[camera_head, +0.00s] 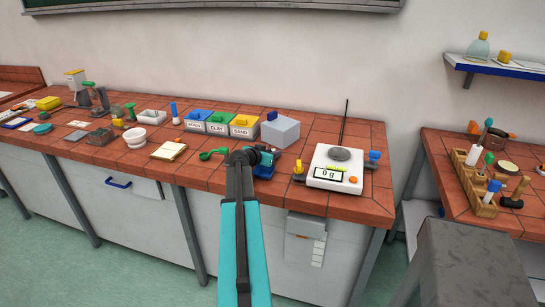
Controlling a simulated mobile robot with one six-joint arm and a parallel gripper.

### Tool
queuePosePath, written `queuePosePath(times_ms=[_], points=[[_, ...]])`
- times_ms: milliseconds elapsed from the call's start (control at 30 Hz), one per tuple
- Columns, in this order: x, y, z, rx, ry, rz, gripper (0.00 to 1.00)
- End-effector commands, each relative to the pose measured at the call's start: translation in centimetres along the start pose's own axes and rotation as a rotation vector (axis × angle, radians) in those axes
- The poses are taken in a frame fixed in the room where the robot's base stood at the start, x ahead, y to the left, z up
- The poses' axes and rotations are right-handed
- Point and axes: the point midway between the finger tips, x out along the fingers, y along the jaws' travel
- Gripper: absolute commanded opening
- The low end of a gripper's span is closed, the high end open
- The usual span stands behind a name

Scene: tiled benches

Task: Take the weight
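My gripper (268,158) is at the end of my teal and dark arm, over the bench just left of the scale. It is small here, and I cannot tell whether its fingers are open or shut, or whether they hold anything. A white scale (347,183) stands at the bench's right end, its display reading 0 g. Its round grey pan (340,154) looks empty. I cannot make out for sure which object is the weight. A dark blue object (264,172) sits right below my gripper, partly hidden by it. A green spoon-like item (212,154) lies left of it.
A grey box (281,132) with a blue top piece stands behind my gripper. Labelled bins (217,127), one reading CLAY and one SAND, stand left of it. A thin dark rod (344,123) rises behind the scale. A white mortar (135,137) stands farther left. A gap separates the right bench (430,150).

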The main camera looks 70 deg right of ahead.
Motion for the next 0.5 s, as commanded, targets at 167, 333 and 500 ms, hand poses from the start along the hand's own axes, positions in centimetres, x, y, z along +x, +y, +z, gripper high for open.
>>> queuePosePath(times_ms=[167, 333, 500], points=[[0.01, 0.02, -0.03, 0.000, 0.000, 0.000, 0.00], [-0.04, 0.03, -0.18, 0.000, 0.001, 0.000, 0.00], [-0.31, 0.03, -0.90, 0.001, 0.002, 0.000, 0.00]])
